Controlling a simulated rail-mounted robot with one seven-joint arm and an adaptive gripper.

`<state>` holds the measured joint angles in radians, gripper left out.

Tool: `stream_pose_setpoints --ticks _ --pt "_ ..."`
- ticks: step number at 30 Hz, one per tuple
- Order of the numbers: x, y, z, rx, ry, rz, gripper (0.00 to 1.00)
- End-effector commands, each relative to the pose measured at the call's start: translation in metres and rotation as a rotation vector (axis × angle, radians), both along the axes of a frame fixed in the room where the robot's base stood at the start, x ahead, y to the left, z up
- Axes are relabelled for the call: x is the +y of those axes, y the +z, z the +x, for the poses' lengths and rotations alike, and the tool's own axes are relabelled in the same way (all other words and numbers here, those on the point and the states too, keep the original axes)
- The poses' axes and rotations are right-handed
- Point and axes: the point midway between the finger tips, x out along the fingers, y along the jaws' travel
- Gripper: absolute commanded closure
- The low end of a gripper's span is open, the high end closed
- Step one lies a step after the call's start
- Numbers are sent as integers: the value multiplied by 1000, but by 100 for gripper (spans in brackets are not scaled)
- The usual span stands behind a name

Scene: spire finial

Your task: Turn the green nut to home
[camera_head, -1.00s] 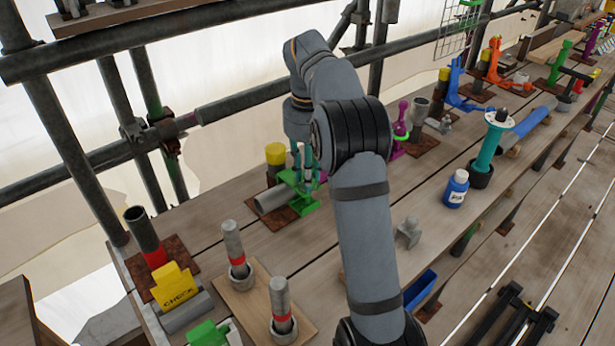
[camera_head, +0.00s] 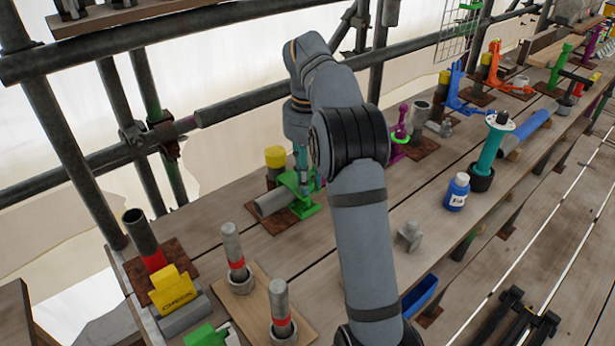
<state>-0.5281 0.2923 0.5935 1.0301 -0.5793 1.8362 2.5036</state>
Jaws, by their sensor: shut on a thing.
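The green fitting (camera_head: 305,207) stands on a rusty brown base plate (camera_head: 279,221), beside a short grey tube (camera_head: 272,199). Its upper green part (camera_head: 289,181), where the nut sits, is partly hidden by my gripper and forearm. My gripper (camera_head: 301,172) points down at the top of the green piece, with its teal fingers close together. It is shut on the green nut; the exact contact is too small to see.
A yellow-capped post (camera_head: 275,157) stands just behind the gripper. A magenta piece with a green ring (camera_head: 400,137) is to the right. A blue bottle (camera_head: 457,191) and a teal post (camera_head: 490,150) stand further right.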

Motion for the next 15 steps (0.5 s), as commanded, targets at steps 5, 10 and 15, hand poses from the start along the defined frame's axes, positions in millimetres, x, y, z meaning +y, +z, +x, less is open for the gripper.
stream_pose_setpoints --ticks 5,10,15 --pt "-1 1 1 -2 -2 -1 67" --pt "-1 0 0 0 -1 -1 57" --pt "0 0 0 0 0 0 57"
